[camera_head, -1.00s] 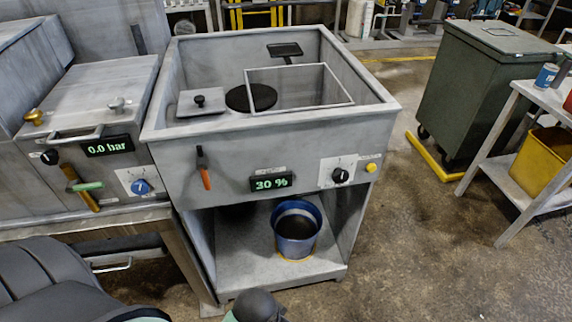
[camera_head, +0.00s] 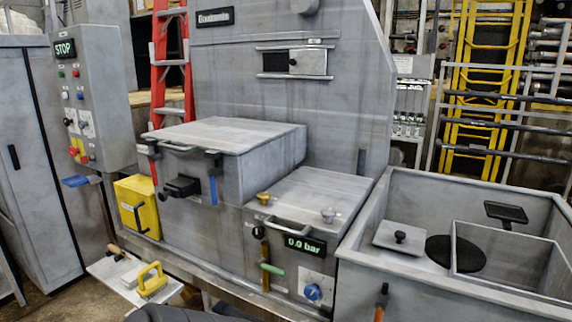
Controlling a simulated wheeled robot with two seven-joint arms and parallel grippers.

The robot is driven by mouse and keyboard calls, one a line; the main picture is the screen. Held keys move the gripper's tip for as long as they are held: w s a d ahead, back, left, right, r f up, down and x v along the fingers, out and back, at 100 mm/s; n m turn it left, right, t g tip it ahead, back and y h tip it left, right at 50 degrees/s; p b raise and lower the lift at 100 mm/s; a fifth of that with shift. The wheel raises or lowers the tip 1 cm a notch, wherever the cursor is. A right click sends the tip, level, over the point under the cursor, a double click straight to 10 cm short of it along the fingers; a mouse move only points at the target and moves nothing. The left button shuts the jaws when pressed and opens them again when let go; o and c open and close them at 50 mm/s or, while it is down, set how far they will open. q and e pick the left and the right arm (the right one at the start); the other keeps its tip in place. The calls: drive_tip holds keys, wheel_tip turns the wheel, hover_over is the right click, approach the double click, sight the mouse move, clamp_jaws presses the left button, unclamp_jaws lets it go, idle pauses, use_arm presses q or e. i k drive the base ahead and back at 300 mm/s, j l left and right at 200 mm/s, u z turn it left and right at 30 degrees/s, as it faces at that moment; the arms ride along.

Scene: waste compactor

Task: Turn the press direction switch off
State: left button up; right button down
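A grey control box (camera_head: 108,95) hangs at the left with a green-lit STOP display (camera_head: 65,48). A blue rotary knob (camera_head: 312,292) sits on a white plate below the "0.0 bar" display (camera_head: 305,244) of the low grey unit. The labels are too small to read, so I cannot tell which is the press direction switch, nor its setting. Neither of my grippers is in view.
A grey press (camera_head: 290,110) fills the middle, with a lidded chamber at its front. An open grey basin (camera_head: 365,240) stands at the right. A yellow box (camera_head: 138,207) and a low tray (camera_head: 108,270) with tools lie below the control box.

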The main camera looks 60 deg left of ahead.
sight(67, 122)
drive_tip(key=u, duration=3.25)
drive_tip(key=i+j, duration=0.2)
drive_tip(key=i, duration=0.05)
